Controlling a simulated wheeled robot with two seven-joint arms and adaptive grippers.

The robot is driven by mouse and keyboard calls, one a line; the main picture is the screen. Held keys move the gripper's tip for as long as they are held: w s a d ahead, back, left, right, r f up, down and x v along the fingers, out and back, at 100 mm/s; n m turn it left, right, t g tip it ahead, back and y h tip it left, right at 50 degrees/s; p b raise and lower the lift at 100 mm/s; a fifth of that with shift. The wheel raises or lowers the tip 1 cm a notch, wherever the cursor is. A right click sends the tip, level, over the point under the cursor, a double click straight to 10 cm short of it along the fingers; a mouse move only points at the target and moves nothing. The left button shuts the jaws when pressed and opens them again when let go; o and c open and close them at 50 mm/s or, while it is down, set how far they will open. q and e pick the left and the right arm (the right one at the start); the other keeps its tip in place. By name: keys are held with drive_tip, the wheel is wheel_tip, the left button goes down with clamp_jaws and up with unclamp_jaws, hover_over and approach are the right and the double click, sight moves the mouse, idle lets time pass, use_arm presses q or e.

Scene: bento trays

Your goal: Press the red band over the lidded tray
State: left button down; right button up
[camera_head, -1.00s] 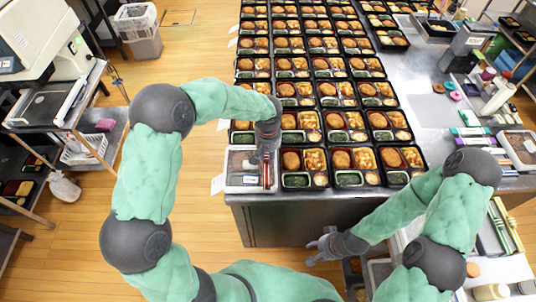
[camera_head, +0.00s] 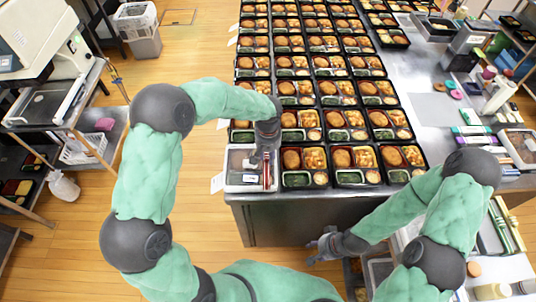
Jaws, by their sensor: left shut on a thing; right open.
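The lidded tray (camera_head: 236,183) lies at the front left corner of the steel table, its clear lid over the food. My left gripper (camera_head: 265,165) points down at the tray's right side. It is shut on the red band (camera_head: 266,181), a thin red strip showing under the fingers. The gripper and arm hide part of the tray and band, and I cannot tell how far the band reaches around it. My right gripper (camera_head: 320,250) is open and empty, low in front of the table, apart from the tray.
Rows of open bento trays (camera_head: 352,176) fill the table right of and behind the lidded tray. A white card (camera_head: 217,182) sticks out at the table's left edge. Jars, bottles and boxes crowd the right.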

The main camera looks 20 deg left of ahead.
use_arm(q)
drive_tip(key=shift+f, duration=0.2)
drive_tip(key=shift+f+b, duration=0.35)
drive_tip(key=shift+b, duration=0.05)
drive_tip(key=shift+f+b, duration=0.9)
drive_tip(key=shift+f, duration=0.2)
idle(0.5)
drive_tip(key=c, duration=0.9)
unclamp_jaws()
drive_tip(key=o, duration=0.6)
drive_tip(key=shift+c, duration=0.2)
drive_tip(key=shift+r, duration=0.15)
